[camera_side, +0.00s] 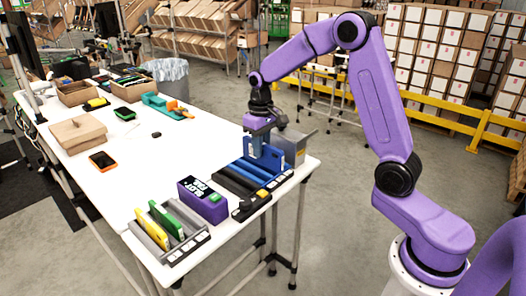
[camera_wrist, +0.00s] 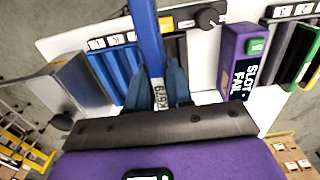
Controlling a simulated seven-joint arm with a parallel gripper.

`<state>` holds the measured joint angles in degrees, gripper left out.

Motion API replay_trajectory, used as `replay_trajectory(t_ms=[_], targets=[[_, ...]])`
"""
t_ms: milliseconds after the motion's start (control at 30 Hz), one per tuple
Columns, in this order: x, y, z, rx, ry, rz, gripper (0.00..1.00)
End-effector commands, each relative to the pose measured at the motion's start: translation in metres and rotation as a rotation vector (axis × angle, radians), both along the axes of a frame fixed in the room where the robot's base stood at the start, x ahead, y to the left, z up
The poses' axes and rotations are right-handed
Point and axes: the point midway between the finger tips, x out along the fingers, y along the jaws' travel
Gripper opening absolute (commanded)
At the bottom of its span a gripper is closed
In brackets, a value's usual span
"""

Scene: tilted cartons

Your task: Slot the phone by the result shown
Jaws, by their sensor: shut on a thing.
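My gripper (camera_side: 264,140) is over the slotted rack (camera_side: 228,185) at the table's right corner. It is shut on a blue phone (camera_wrist: 148,35), a slim upright slab with a white number label, between my blue-grey fingers (camera_wrist: 157,90). The phone's lower end is at the rack, between its blue slots (camera_wrist: 118,75) and dark slots; how deep it sits I cannot tell. The rack carries a yellow button (camera_side: 262,193) and a black knob (camera_wrist: 208,18). A purple box (camera_side: 203,200) beside it shows "SLOT" and "FAIL", with a green patch on top.
A second rack (camera_side: 190,243) at the front holds a yellow slab (camera_side: 160,214) and a green slab (camera_side: 172,226). A grey metal box (camera_side: 292,147) stands close behind my gripper. An orange-edged phone (camera_side: 102,160) and a cardboard box (camera_side: 75,134) lie farther left. The table's middle is mostly clear.

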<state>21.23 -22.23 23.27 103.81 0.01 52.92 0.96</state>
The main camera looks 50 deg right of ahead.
Motion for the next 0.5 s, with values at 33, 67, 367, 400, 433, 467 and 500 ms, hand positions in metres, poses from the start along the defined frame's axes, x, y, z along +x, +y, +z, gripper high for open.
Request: replay_trajectory(t_ms=[33,67,367,400,433,467,500], targets=[[0.014,-0.012,-0.006,0.000,0.002,-0.008,0.00],[0.021,-0.019,-0.008,0.000,0.001,-0.007,0.00],[0.080,-0.092,-0.043,0.000,0.000,-0.005,0.00],[0.084,-0.101,-0.047,0.000,0.001,-0.006,0.00],[0.087,-0.107,-0.050,0.000,0.001,-0.005,0.00],[0.090,-0.112,-0.053,0.000,0.001,-0.005,0.00],[0.092,-0.119,-0.056,0.000,0.000,-0.005,0.00]])
